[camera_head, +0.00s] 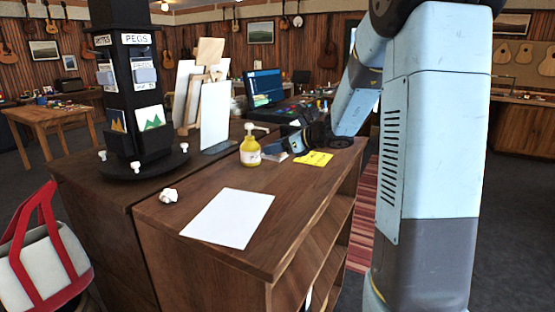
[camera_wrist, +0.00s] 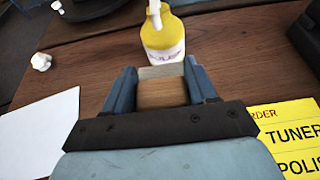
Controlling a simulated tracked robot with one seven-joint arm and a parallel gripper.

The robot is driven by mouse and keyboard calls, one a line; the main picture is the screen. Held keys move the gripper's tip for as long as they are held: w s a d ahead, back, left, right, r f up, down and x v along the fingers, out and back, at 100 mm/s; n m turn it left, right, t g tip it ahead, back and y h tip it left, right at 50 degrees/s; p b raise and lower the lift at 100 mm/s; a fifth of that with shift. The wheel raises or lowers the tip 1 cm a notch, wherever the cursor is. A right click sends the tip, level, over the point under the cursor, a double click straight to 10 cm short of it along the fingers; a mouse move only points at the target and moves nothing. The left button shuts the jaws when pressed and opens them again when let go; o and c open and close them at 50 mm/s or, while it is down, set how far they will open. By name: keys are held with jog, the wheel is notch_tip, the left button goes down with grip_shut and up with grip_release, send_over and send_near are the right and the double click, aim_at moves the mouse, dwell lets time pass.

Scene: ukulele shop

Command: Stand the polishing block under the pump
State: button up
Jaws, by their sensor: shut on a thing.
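The polishing block (camera_wrist: 161,88) is a small wooden block with a paler grey top edge. It is between the two fingers of my gripper (camera_wrist: 162,85), which is shut on it. The pump bottle (camera_head: 250,151) is yellow with a white label and a white pump head. In the wrist view the bottle (camera_wrist: 162,38) stands upright just beyond the block. The block's far edge is close to the bottle's base; I cannot tell whether they touch.
The wooden counter (camera_head: 165,215) holds a white paper sheet (camera_head: 228,217), a crumpled white scrap (camera_head: 168,195) and a yellow order note (camera_head: 313,158). The counter's front left is mostly clear.

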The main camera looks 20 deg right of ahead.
aim_at(275, 158)
jog(key=shift+w+a+f, duration=0.1)
jog(key=shift+w+f, duration=0.45)
jog(key=shift+f, duration=1.7)
jog(key=shift+f, duration=0.15)
jog(key=o, duration=1)
jog(key=shift+o, duration=0.2)
